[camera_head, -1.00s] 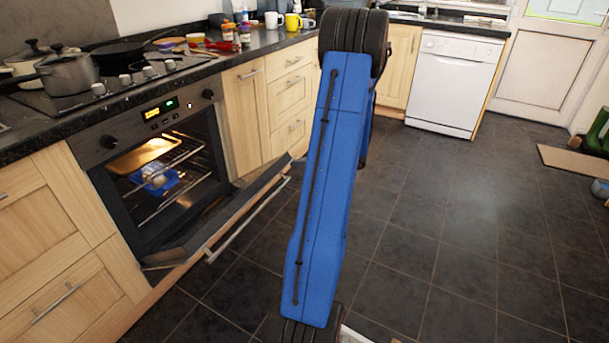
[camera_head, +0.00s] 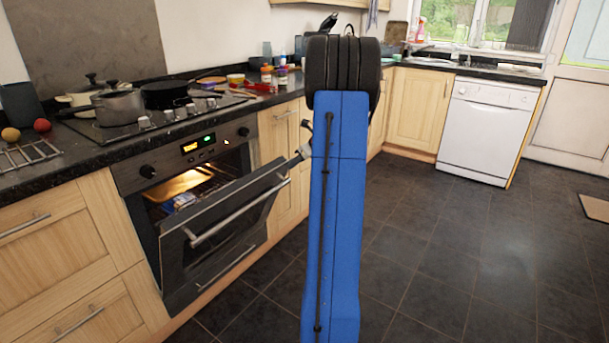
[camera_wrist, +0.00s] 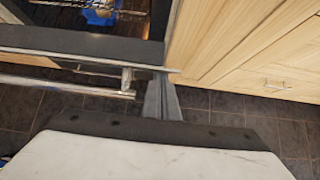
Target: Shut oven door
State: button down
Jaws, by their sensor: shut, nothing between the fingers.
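The oven door (camera_head: 225,215) hangs partly open, tilted outward from the lit oven (camera_head: 190,195) with its top edge well away from the frame. Its silver bar handle (camera_head: 240,210) faces outward. In the wrist view the door (camera_wrist: 80,44) crosses the upper left, with the handle (camera_wrist: 65,86) below it. My gripper (camera_wrist: 163,82) is shut and empty, its fingertips at the door's edge beside the handle's end mount; they look to be touching it. In the head view my arm hides most of the gripper; a small part shows by the door's upper right corner.
A tray and a blue item (camera_wrist: 102,14) are inside the oven. Wooden drawers (camera_head: 285,155) stand right of it. Pots (camera_head: 118,112) sit on the hob above. A white dishwasher (camera_head: 487,130) is farther right. The dark tiled floor (camera_head: 440,240) is clear.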

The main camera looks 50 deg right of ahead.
jog(key=w+r, duration=0.2)
jog(key=w, duration=0.5)
jog(key=w+a+r, duration=0.1)
jog(key=w+r, duration=0.2)
jog(key=w, duration=0.4)
jog(key=shift+w, duration=0.15)
jog(key=shift+a, duration=0.1)
jog(key=w+r+v, duration=0.1)
jog(key=v, duration=1)
jog(key=shift+r, duration=0.35)
jog(key=shift+w, duration=0.1)
